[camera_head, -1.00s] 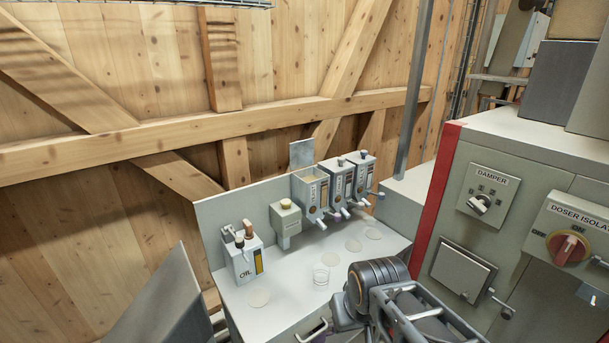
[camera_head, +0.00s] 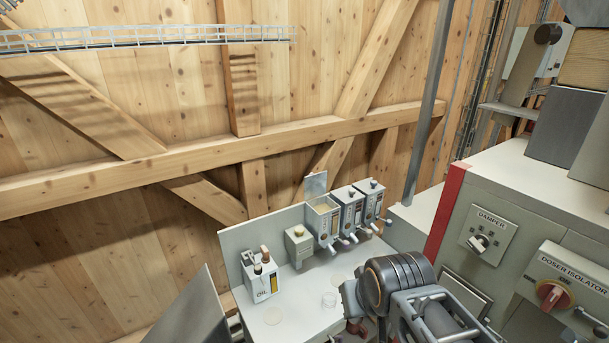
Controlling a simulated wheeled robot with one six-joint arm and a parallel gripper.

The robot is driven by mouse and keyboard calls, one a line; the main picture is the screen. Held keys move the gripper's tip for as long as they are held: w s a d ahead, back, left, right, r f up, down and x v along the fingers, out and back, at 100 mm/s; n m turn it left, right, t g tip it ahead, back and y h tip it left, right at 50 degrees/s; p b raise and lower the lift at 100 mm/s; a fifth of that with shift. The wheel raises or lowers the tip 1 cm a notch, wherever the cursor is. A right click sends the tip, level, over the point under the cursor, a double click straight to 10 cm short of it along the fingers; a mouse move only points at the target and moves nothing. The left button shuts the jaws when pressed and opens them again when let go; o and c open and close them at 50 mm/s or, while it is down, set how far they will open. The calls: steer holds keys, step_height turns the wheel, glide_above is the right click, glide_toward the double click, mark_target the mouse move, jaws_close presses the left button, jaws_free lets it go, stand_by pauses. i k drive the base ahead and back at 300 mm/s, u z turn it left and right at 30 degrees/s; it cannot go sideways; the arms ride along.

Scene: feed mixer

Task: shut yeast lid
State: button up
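Three dispensers stand in a row at the back of a pale worktop. The left one (camera_head: 323,221) has its top open and pale material shows inside it. Its flat grey lid (camera_head: 315,186) stands upright at the back edge of the opening. The labels are too small to read, so I cannot tell by name which is yeast. The middle dispenser (camera_head: 347,207) and the right dispenser (camera_head: 371,200) have their tops shut. My arm crosses the lower right of the picture, in front of the worktop. I cannot make out my gripper's fingers.
A white oil can (camera_head: 260,277) and a small beige box (camera_head: 299,246) stand left of the dispensers. A grey cabinet (camera_head: 500,204) with a damper switch bounds the right side. A grey post (camera_head: 425,110) rises behind.

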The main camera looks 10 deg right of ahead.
mark_target(315, 185)
steer(key=u, duration=2.55)
steer(key=k, duration=1.45)
steer(key=z, duration=1.8)
steer(key=i, duration=1.65)
